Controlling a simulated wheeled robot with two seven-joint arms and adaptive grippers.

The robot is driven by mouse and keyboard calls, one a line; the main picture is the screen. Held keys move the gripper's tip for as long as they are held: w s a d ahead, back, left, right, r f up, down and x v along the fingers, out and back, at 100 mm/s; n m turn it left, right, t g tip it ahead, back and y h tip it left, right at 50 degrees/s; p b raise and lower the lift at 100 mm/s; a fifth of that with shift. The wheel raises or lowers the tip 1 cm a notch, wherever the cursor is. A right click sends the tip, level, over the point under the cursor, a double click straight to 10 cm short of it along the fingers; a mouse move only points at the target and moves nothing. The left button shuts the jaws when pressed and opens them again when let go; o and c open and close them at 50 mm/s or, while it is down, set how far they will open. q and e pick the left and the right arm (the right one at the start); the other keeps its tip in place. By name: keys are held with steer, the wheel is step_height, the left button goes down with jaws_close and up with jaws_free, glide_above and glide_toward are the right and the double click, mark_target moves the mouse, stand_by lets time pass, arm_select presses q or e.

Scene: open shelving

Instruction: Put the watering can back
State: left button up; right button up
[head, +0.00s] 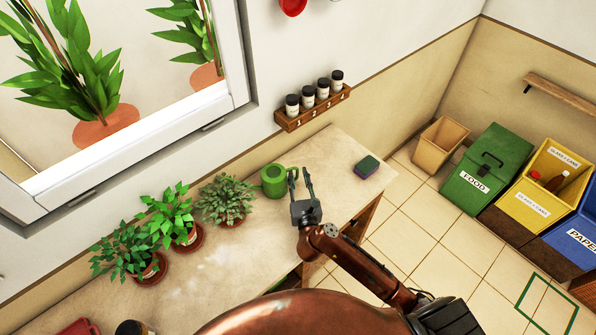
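The green watering can (272,181) stands upright on the counter, just right of the potted plants. My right gripper (301,171) is beside the can on its right, with its fingers pointing towards the wall. The two fingers are spread apart and the gap between them looks empty. The left finger is very close to the can's right side; I cannot tell whether it touches. My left gripper is not in view.
Several potted plants (174,222) line the counter (205,275) left of the can. A sponge (367,166) lies near the counter's right end. A spice rack (312,108) with jars hangs on the wall. Bins (487,168) stand on the floor at right.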

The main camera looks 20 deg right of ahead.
steer(key=v, duration=0.9)
steer(key=shift+s+a, duration=0.1)
steer(key=shift+s, duration=0.2)
steer(key=shift+r, duration=0.1)
